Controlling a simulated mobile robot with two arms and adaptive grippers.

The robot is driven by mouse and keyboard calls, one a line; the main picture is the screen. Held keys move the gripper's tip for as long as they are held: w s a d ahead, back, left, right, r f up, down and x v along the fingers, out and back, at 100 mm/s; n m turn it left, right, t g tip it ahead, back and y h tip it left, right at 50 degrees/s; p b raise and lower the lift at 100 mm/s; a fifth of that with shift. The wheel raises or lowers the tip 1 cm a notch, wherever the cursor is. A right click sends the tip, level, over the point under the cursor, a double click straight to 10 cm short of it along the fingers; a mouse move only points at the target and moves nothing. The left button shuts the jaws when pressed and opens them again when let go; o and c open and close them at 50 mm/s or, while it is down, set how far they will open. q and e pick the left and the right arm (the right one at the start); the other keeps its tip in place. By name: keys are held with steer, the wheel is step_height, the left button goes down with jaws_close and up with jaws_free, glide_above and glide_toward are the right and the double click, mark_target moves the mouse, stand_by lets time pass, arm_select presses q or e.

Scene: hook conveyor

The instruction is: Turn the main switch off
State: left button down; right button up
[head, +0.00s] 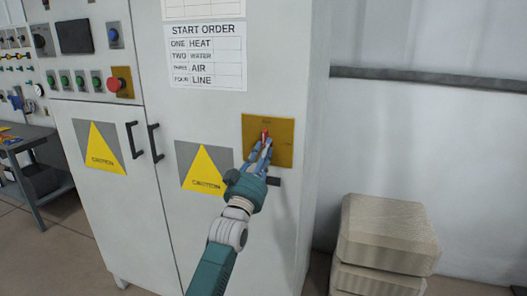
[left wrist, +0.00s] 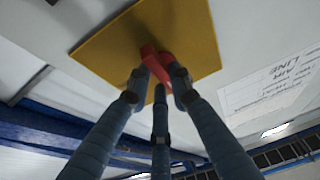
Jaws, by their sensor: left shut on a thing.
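The main switch is a red handle (head: 265,135) on a yellow plate (head: 283,154) on the front of a tall grey cabinet. My left gripper (head: 264,143) is at the plate with its fingers closed around the red handle. In the left wrist view the red handle (left wrist: 155,62) sits between the fingertips (left wrist: 158,78), in front of the yellow plate (left wrist: 197,38). The fingers hide part of the handle, and its exact angle is hard to tell. My right gripper is in neither view.
The cabinet (head: 221,118) carries a start order sheet (head: 206,56), yellow caution signs (head: 206,170) and black door handles (head: 155,142). A red emergency button (head: 116,85) is at the upper left. Stacked beige blocks (head: 387,233) stand on the floor at the right. A workbench (head: 30,140) is at the far left.

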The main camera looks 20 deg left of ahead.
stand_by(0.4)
arm_select(q)
steer(key=c, duration=1.5)
jaws_free()
steer(key=shift+c, duration=0.2)
steer(key=v, duration=1.2)
